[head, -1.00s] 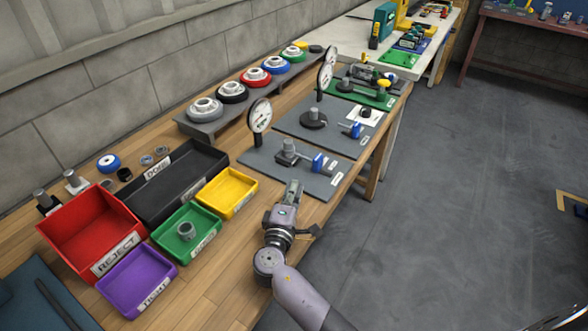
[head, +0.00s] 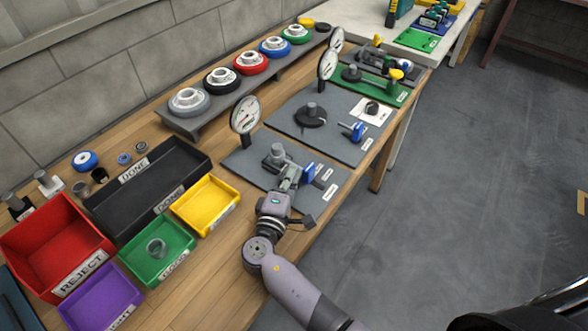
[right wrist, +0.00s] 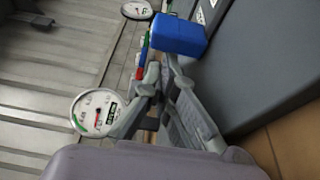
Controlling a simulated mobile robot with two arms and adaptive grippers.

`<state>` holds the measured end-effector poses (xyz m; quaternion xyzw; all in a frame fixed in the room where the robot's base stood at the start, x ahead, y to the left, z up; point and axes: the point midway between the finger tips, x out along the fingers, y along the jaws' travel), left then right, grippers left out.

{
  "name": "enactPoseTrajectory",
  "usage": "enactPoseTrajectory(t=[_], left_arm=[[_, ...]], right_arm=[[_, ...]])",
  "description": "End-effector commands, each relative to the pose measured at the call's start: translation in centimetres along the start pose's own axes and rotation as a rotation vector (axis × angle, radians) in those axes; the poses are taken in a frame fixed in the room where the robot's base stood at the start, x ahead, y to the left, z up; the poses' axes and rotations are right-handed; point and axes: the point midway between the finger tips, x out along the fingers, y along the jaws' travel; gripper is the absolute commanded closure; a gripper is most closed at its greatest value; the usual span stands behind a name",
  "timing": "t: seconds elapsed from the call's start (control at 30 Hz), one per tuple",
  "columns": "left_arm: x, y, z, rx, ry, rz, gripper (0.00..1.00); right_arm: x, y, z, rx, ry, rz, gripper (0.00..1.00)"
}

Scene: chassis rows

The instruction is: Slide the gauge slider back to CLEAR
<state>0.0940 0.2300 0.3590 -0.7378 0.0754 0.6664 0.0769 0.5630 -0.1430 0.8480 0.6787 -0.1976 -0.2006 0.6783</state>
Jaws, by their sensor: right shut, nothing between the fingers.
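The gauge slider, a blue block (head: 309,173), sits on the nearest grey plate (head: 246,158), right of a grey cylindrical part (head: 277,153). In the right wrist view the blue block (right wrist: 179,35) is just beyond the fingertips. My right gripper (head: 293,168) is shut and empty over the plate, at the block's left side between it and the cylinder. I cannot tell whether the fingers touch the block. The gripper (right wrist: 162,75) partly hides the slider's rail. White labels (head: 326,176) lie on the plate to the right; their words are too small to read. My left gripper is not in view.
A dial gauge (head: 245,116) stands at the plate's back left corner. Behind is a second grey plate (head: 290,121) with its own gauge and blue slider (head: 356,131). A yellow tray (head: 207,205) and a green tray (head: 158,250) lie left of the arm. The bench's front edge is close.

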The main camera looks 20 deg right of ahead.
Motion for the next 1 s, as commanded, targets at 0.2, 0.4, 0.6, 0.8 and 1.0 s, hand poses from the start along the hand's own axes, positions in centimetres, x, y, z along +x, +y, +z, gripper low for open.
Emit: enactPoseTrajectory(t=[0.2, 0.4, 0.6, 0.8, 1.0], left_arm=[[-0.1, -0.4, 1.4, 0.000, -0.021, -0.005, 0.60], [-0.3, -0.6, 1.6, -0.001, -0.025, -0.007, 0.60], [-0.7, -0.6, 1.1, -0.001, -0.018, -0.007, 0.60], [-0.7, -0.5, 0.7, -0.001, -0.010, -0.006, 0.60], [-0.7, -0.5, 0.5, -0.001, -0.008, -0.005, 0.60]], right_arm=[[0.0, 0.1, 0.0, 0.001, -0.001, 0.002, 1.00], [-0.2, 0.1, 0.7, -0.001, -0.002, 0.002, 1.00], [-1.1, 0.1, 3.4, 0.000, -0.001, 0.002, 1.00], [-1.2, 0.0, 3.8, 0.000, -0.004, 0.002, 1.00], [-1.2, 0.0, 3.8, -0.001, -0.006, 0.001, 1.00]])
